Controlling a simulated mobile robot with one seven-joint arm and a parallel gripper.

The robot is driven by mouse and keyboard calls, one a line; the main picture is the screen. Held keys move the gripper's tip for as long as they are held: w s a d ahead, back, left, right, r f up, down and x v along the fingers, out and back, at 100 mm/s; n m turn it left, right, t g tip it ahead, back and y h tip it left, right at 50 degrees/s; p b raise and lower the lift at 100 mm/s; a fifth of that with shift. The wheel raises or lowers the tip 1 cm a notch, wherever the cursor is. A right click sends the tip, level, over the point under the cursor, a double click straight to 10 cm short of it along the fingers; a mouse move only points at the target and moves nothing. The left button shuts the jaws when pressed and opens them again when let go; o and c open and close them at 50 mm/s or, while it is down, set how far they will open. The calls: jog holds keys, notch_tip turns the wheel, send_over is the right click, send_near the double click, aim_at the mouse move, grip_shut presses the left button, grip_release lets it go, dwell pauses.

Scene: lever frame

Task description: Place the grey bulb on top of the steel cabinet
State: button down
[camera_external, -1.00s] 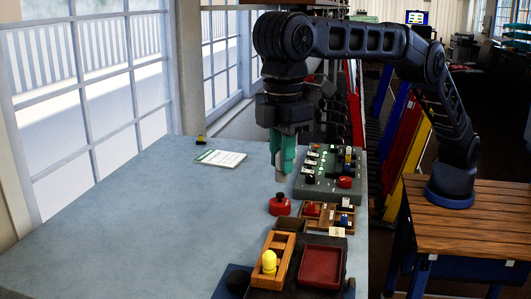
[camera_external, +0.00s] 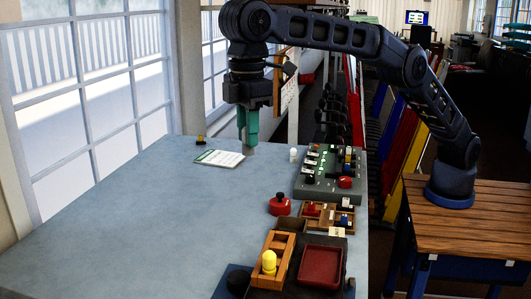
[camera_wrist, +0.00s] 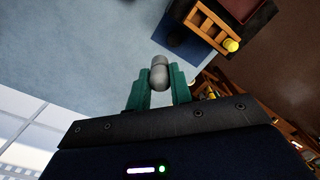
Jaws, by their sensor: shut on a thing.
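The grey bulb (camera_external: 249,150) shows below my gripper (camera_external: 248,138) in the external view, over the far part of the table. My gripper's green fingers are shut on it. In the wrist view the grey bulb (camera_wrist: 159,76) sits between the fingertips, its rounded end facing the camera. I cannot make out for certain a steel cabinet. A grey box with switches and knobs (camera_external: 312,193) stands at the table's right edge, to the right of my gripper.
A white booklet (camera_external: 218,158) lies just left of the bulb. A small white bulb (camera_external: 293,155) stands beside the switch box. A red button (camera_external: 280,205), a wooden holder with a yellow bulb (camera_external: 269,262) and a red tray (camera_external: 321,267) are nearer. The left table is clear.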

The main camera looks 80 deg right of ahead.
jog(key=w+d+f, duration=0.5)
jog(key=w+d, duration=0.3)
jog(key=d, duration=0.2)
jog(key=w+d+f, duration=0.4)
jog(key=w+d, duration=0.5)
jog(key=d, duration=0.1)
jog(key=f, duration=1.9)
jog(key=shift+s+a+f, duration=0.1)
jog(key=shift+a+f, duration=0.15)
jog(key=shift+f, duration=0.15)
jog(key=shift+f, duration=0.15)
jog(key=c, duration=1.3)
grip_release()
jog(key=shift+o, duration=0.2)
notch_tip(320, 180, up, 12)
